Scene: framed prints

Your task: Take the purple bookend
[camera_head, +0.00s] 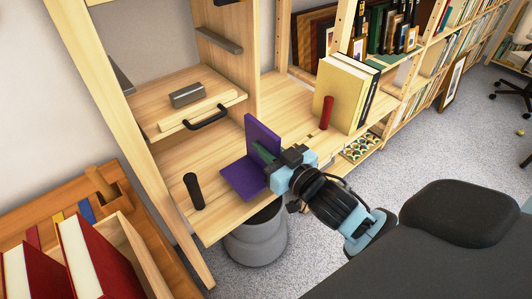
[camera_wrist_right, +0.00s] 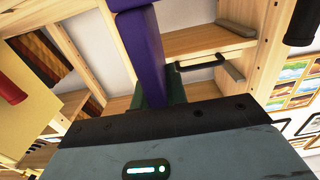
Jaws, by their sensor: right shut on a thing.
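The purple bookend (camera_head: 262,142) is L-shaped, with an upright plate and a flat base plate, at the wooden shelf in the head view. My right gripper (camera_head: 264,156) is shut on its upright plate, near the right side. In the right wrist view the purple bookend (camera_wrist_right: 142,50) runs up from between the green fingertips of my right gripper (camera_wrist_right: 158,94). I cannot tell whether its base touches the shelf board. My left gripper is in neither view.
A black cylinder (camera_head: 193,191) stands left of the bookend on the shelf (camera_head: 215,215). A grey bin (camera_head: 256,240) is below. A drawer-like board with a black handle (camera_head: 206,118) is behind.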

